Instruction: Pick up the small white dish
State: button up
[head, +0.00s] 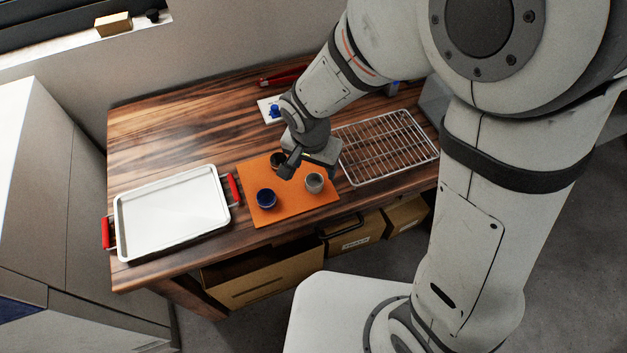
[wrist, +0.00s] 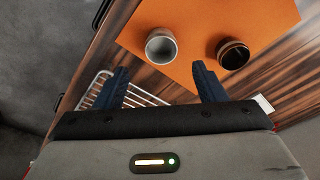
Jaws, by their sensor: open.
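The small white dish (head: 315,183) stands upright on the orange mat (head: 290,209), at the mat's right side. It also shows in the wrist view (wrist: 161,47), just beyond the fingertips and roughly centred between them. It looks empty and greyish inside. My gripper (head: 298,167) is open and empty above the mat, on the far side of the dish. In the wrist view its two dark fingers (wrist: 160,72) are spread apart, with nothing between them. A brown dish (head: 276,159) stands close by, partly hidden by my gripper. A dark blue dish (head: 266,199) stands at the mat's left.
A white tray with red handles (head: 172,212) lies on the left of the wooden table (head: 160,115). A wire rack (head: 385,147) lies to the right of the mat. A white piece with a blue item (head: 272,108) is behind. Cardboard boxes (head: 275,282) are below.

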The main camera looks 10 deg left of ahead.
aim_at(315, 185)
jog(key=f, duration=0.6)
jog(key=shift+w, duration=0.25)
jog(key=shift+c, duration=0.2)
jog(key=c, duration=1)
